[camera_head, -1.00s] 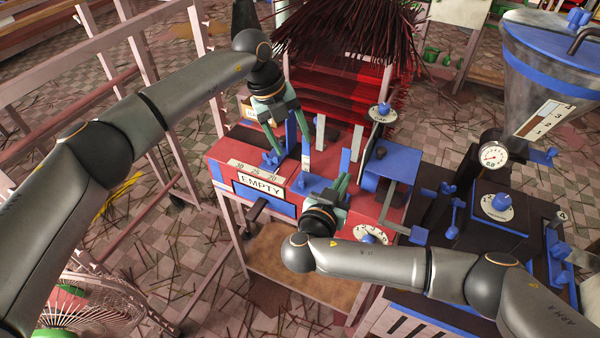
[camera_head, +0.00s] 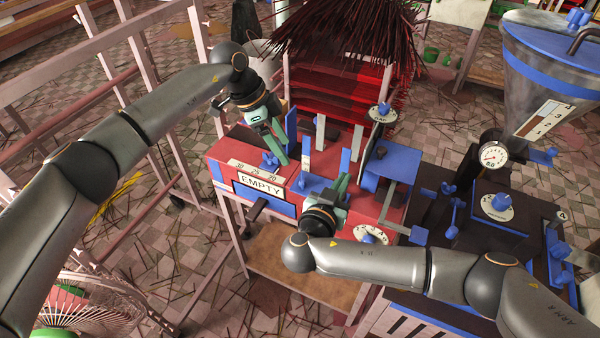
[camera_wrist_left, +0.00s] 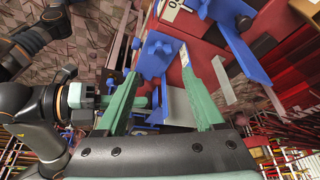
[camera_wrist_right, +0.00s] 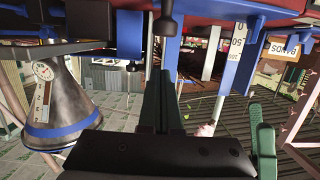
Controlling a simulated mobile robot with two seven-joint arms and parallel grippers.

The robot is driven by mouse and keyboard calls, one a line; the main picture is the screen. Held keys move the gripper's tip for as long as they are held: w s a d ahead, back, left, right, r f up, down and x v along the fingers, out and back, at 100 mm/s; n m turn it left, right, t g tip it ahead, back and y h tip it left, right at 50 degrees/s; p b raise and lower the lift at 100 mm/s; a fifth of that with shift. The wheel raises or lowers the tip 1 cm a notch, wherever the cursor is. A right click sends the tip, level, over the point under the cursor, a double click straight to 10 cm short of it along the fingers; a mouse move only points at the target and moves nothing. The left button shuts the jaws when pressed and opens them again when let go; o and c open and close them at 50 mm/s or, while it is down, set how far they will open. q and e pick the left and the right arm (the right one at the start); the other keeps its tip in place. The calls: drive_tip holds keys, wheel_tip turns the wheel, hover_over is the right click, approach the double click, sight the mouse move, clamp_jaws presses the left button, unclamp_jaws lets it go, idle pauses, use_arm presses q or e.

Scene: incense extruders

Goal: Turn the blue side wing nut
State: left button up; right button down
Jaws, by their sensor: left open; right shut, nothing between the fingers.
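A blue wing nut (camera_head: 269,160) sits on top of the red machine, behind the EMPTY sign. My left gripper (camera_head: 276,152) is just above and beside it, fingers pointing down. In the left wrist view, a blue knob-like part (camera_wrist_left: 155,52), seemingly this wing nut, shows beyond the open green fingertips, between them in the picture. I cannot tell whether a finger touches it. My right gripper (camera_head: 343,182) is shut and empty over the machine's front right; its closed fingers (camera_wrist_right: 161,92) show in the right wrist view.
Upright blue plates (camera_head: 291,124) and pale plates (camera_head: 320,130) stand close to my left gripper. A blue block with a bracket (camera_head: 395,162) lies right of my right gripper. A dark machine with a hopper (camera_head: 545,75) and gauge (camera_head: 494,153) stands at right.

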sight(302, 176)
use_arm(q)
drive_tip(key=x, duration=1)
drive_tip(key=shift+f, duration=0.35)
drive_tip(key=shift+c, duration=0.2)
drive_tip(key=c, duration=1)
drive_tip(key=shift+c, duration=0.2)
